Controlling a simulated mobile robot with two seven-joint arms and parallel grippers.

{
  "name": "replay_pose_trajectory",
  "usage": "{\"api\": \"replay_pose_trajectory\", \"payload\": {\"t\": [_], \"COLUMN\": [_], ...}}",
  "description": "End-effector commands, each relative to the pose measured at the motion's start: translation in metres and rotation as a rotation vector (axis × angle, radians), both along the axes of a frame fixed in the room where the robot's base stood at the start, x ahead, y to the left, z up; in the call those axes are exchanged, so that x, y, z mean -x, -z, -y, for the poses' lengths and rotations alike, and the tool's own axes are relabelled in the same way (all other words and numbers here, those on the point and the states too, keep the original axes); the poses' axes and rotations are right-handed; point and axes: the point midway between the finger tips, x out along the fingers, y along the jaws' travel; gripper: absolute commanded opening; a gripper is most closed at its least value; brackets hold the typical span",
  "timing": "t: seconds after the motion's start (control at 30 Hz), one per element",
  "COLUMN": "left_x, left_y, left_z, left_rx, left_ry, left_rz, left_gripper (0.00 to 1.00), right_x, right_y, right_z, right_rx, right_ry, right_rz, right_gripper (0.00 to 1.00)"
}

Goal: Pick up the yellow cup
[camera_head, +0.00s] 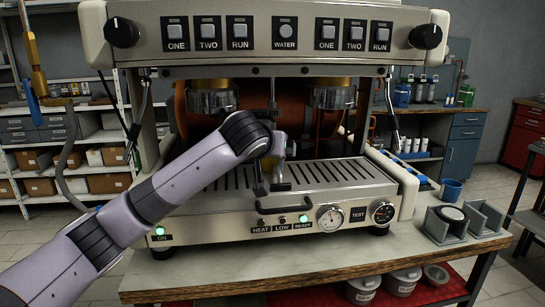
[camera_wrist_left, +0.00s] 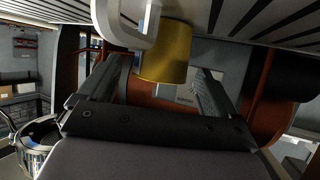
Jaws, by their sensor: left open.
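The yellow cup (camera_wrist_left: 166,55) shows in the left wrist view, where the picture is turned over and the drip tray (camera_wrist_left: 275,22) lies along the top. The cup is at the tray and in line with the gap between my left gripper's fingers. In the head view the cup is mostly hidden behind my left arm. My left gripper (camera_wrist_left: 160,78) is open, with one finger on each side of the cup's line. I cannot tell whether the fingers touch it. My right gripper is not in view.
A large espresso machine (camera_head: 280,30) surrounds the tray, with group heads (camera_head: 212,98) above and gauges (camera_head: 330,217) in front. A white curved piece (camera_wrist_left: 125,28) is close to the cup. A blue cup (camera_head: 451,190) and grey holders (camera_head: 447,225) stand at the right of the counter.

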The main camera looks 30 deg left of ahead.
Motion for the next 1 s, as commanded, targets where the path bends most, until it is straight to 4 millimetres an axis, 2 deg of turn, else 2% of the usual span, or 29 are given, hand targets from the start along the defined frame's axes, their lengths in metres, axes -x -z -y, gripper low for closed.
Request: {"api": "replay_pose_trajectory", "payload": {"t": [0.2, 0.47, 0.5, 0.67, 0.73, 0.77, 1.0], "left_x": [-0.017, -0.019, -0.019, -0.019, -0.019, -0.019, -0.019], "left_y": [0.008, 0.01, 0.01, 0.01, 0.009, 0.009, 0.009], "left_z": [-0.005, -0.005, -0.005, -0.005, -0.005, -0.005, -0.005], "left_rx": [0.0, -0.001, -0.001, -0.001, 0.0, 0.0, 0.0], "left_ry": [-0.001, 0.001, 0.001, 0.001, 0.001, 0.001, 0.001], "left_rz": [-0.001, 0.001, 0.001, 0.001, 0.001, 0.001, 0.001], "left_gripper": [0.92, 0.92, 0.89, 0.37, 0.34, 0.29, 0.29], "right_x": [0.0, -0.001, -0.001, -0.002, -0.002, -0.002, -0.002], "right_y": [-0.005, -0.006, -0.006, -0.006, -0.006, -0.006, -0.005], "right_z": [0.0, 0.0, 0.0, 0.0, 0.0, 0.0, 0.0], "right_rx": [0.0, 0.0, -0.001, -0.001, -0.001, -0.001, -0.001], "right_ry": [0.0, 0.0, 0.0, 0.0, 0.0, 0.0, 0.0], "right_rz": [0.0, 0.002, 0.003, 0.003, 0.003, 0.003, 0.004], "right_gripper": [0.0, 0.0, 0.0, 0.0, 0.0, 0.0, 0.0]}}
